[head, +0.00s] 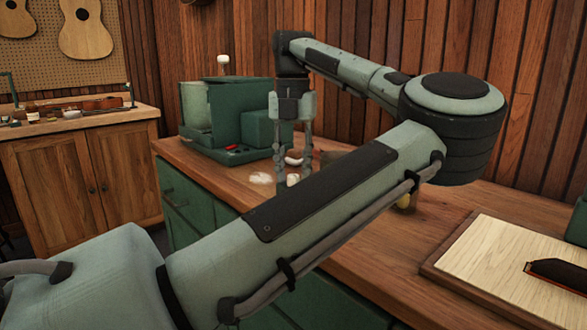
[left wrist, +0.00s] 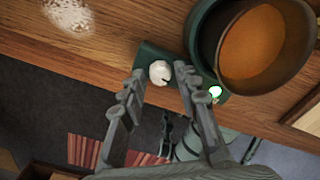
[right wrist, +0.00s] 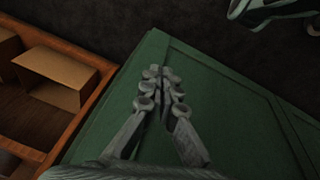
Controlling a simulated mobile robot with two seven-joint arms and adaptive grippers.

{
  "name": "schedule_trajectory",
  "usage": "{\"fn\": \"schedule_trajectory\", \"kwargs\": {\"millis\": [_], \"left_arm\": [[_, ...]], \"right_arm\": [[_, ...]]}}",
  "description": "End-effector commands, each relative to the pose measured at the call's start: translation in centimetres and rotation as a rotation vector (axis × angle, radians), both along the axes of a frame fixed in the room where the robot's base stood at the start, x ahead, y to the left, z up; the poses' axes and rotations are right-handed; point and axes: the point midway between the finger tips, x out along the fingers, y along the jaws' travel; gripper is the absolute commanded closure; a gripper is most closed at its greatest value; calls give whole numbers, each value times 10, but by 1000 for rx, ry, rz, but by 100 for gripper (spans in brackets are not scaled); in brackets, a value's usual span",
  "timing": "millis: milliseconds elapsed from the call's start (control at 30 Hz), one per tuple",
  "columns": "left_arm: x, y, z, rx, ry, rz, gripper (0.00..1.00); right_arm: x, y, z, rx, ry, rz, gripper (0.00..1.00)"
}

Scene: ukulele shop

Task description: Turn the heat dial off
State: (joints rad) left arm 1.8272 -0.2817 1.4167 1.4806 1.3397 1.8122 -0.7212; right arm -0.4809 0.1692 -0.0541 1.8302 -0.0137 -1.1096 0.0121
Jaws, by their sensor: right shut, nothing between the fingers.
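The heat dial is a round white knob (left wrist: 160,72) on the edge of a dark green base (left wrist: 150,54), seen in the left wrist view. A small green-white light (left wrist: 215,92) glows on the same base. A round pot (left wrist: 265,45) with orange-brown contents stands beside the dial. My left gripper (head: 294,176) is open and points down, with one fingertip on each side of the dial; I cannot tell whether they touch it. In the head view my left forearm hides most of the heater. My right gripper (right wrist: 160,88) is shut and empty in front of a green cabinet panel (right wrist: 220,110).
The wooden counter (head: 215,170) carries a green machine (head: 222,110) behind my left gripper. A pale board in a tray (head: 490,260) lies at the right. A white dusty patch (head: 260,178) marks the counter left of my gripper.

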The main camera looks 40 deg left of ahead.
Motion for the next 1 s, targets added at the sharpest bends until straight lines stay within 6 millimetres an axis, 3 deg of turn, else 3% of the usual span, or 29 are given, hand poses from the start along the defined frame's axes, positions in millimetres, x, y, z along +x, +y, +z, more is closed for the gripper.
{"fn": "schedule_trajectory", "kwargs": {"millis": [267,533,1000], "left_arm": [[0,0,-2,0,0,0,68],[0,0,-2,0,0,0,100],[0,0,-2,2,1,100,100]], "right_arm": [[10,0,2,0,-13,-1,100],[11,0,4,1,-19,1,100],[4,1,3,0,-10,1,100]]}}
